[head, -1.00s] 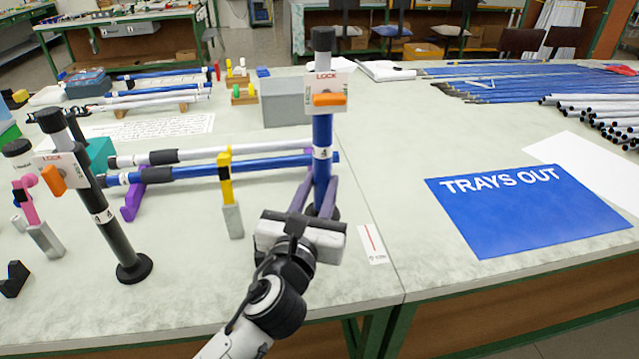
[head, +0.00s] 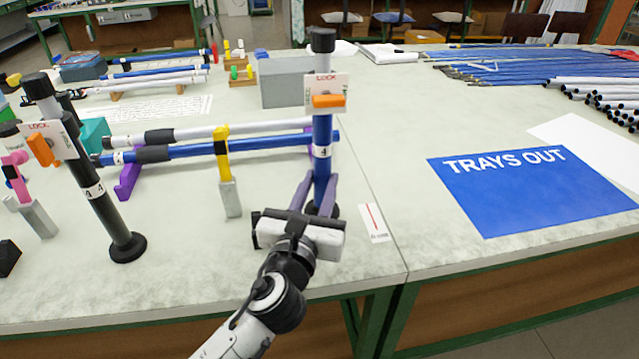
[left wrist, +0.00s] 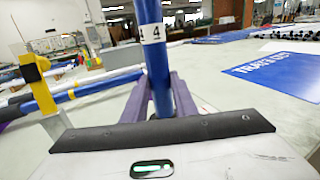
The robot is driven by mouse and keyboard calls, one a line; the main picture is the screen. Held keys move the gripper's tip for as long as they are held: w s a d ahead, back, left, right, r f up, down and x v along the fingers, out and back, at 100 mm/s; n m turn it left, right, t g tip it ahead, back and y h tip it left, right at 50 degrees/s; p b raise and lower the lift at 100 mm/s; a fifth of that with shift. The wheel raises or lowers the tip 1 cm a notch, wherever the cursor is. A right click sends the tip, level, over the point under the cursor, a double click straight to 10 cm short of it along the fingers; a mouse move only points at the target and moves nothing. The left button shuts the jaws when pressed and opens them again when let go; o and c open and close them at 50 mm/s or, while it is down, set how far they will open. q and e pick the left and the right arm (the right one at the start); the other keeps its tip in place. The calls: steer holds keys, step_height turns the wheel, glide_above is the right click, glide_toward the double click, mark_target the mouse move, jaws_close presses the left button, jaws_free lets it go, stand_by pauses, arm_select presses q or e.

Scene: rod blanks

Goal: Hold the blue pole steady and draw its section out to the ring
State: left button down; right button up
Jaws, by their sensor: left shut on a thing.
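The blue pole (head: 322,132) stands upright on the table near its front edge, with a numbered white label on it. A short grey inner section (head: 323,63) with a black cap (head: 322,40) sticks out of its top. A white LOCK plate (head: 340,84) with a level orange lever (head: 328,101) sits at the joint. My left gripper (head: 320,184) is shut on the lower pole with its purple fingers on either side. The left wrist view also shows the blue pole (left wrist: 156,60) between the fingers. I cannot make out a ring on the section. My right gripper is out of view.
A black pole (head: 95,195) with its own LOCK plate stands at left. A yellow clamp (head: 223,160) and horizontal poles on purple supports (head: 128,180) lie between. A grey box (head: 287,82) is behind.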

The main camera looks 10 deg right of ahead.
arm_select(q)
steer(key=shift+f+b, duration=0.55)
steer(key=shift+f, duration=0.35)
